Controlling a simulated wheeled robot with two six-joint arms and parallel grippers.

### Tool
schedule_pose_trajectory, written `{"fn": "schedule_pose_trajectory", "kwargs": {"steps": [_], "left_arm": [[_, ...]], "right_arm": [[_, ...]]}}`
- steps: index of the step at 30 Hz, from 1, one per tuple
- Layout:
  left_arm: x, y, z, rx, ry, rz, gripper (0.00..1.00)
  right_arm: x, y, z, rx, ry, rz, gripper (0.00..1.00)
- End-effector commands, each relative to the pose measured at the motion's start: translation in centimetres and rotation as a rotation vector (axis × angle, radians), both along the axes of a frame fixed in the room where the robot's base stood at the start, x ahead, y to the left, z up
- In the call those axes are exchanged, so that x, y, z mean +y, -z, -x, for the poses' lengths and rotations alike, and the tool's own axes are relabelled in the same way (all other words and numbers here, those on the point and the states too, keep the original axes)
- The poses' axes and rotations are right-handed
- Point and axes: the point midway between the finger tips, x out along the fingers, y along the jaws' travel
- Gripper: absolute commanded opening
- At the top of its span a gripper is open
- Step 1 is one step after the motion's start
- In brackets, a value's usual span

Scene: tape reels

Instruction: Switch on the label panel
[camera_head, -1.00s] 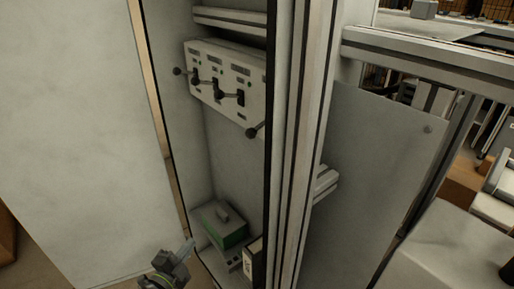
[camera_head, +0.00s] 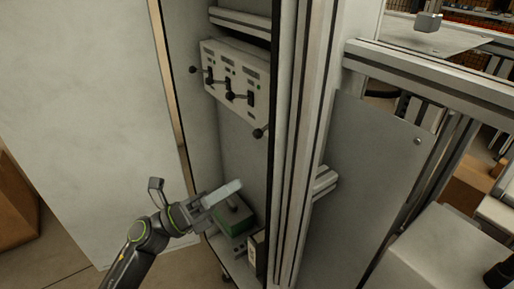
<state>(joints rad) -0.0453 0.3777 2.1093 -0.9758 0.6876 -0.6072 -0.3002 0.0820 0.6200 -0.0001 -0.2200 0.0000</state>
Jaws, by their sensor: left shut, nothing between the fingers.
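A white panel (camera_head: 246,66) with several black-knobbed levers is fixed high inside an open cabinet. Its labels are too small to read. One lever knob (camera_head: 193,70) sticks out at its left side and another knob (camera_head: 258,133) hangs at its lower right. My left gripper (camera_head: 238,186) is at the cabinet opening, well below the panel and apart from it. It is shut and empty, pointing right, in front of a grey and green box (camera_head: 236,222) that it partly hides. My right gripper is not in view.
The large open cabinet door (camera_head: 85,120) stands to the left. The metal frame post (camera_head: 297,150) bounds the opening on the right. A white and black unit (camera_head: 257,252) stands low beside the green box. The space between box and panel is free.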

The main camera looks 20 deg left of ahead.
Motion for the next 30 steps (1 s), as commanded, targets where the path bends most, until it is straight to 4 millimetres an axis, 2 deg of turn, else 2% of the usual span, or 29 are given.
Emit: {"fn": "schedule_pose_trajectory", "kwargs": {"steps": [5,11,26,30], "left_arm": [[-0.1,-0.2,-0.1,0.000,0.000,0.004,0.00],[-1.5,-1.4,-1.1,0.000,0.000,0.008,0.00],[-7.6,-5.0,-5.3,0.003,0.001,0.008,0.00],[-5.8,-5.4,-5.6,0.004,0.000,-0.002,0.00]], "right_arm": [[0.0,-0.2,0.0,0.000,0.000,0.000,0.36],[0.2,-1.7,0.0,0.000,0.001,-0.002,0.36],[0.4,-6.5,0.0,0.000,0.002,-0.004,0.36],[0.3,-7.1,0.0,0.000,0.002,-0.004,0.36]]}}
